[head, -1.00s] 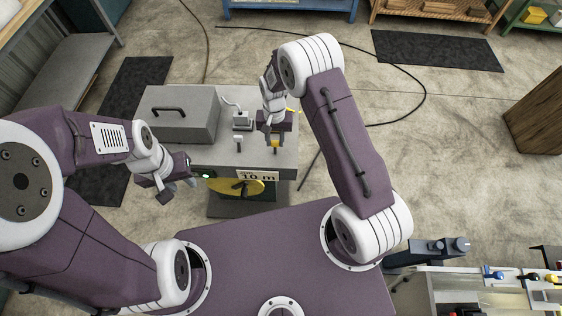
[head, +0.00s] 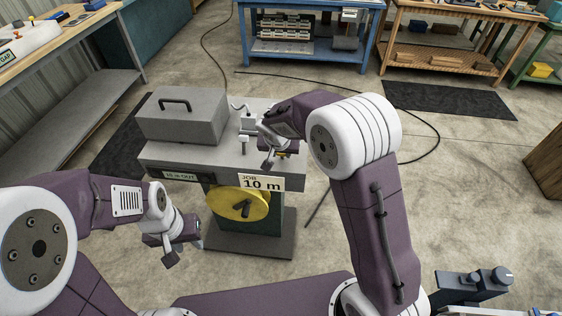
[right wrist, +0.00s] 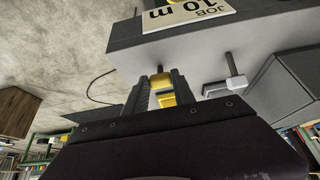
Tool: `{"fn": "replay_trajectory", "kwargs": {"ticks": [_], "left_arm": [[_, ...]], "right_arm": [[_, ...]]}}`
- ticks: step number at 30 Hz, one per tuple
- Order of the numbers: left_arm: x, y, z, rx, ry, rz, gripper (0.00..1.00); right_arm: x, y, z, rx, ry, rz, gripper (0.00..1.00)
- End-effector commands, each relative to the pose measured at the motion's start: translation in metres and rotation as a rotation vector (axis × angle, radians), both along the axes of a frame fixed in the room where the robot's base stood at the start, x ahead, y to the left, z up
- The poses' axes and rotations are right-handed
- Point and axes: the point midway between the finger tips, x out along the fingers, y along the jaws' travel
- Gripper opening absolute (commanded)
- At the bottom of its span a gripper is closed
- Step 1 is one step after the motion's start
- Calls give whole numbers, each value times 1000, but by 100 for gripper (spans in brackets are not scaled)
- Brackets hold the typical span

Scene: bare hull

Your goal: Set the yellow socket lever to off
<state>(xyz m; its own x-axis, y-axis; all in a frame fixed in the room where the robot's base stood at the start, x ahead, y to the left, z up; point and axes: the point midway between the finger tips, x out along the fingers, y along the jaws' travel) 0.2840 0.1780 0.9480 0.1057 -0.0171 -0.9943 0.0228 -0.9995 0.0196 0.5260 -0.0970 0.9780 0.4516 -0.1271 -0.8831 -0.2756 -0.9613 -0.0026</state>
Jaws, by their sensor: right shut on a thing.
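The yellow socket lever (right wrist: 162,82) shows as a yellow block between the fingers of my right gripper (right wrist: 162,95) in the right wrist view. The gripper is shut on it. In the head view my right gripper (head: 268,160) is at the right part of the grey bench top (head: 212,158), and its hand and arm hide the yellow lever there. A white-capped lever (head: 244,139) stands to its left, also seen in the right wrist view (right wrist: 236,80). My left gripper (head: 178,253) is open and empty, in front of the bench and left of the yellow dial.
A grey lidded box (head: 182,122) stands on the bench's left. A yellow dial (head: 238,203) and a "JOB 10 m" sign (head: 261,183) are on its front. A black cable (head: 438,135) lies on the floor behind.

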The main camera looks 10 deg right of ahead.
Motion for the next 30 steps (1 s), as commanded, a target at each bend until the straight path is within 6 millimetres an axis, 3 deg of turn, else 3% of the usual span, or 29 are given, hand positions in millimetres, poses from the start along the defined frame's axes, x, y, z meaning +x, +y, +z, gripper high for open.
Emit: {"fn": "replay_trajectory", "kwargs": {"ticks": [15, 16, 18, 26, 30], "left_arm": [[0, 0, -7, 0, 0, 0, 36], [0, 0, -7, 0, 0, 0, 36], [0, 0, -7, 0, 0, 0, 36], [0, 0, -6, 0, 0, 0, 36], [0, 0, -6, 0, 0, 0, 36]], "right_arm": [[-1, 0, -3, -5, -5, -1, 0], [-1, 0, -3, -5, -5, -1, 36], [-1, 0, -3, -5, -5, -1, 53], [0, 0, -2, -4, -7, 0, 53], [-5, 2, 11, -4, -11, 1, 53]]}}
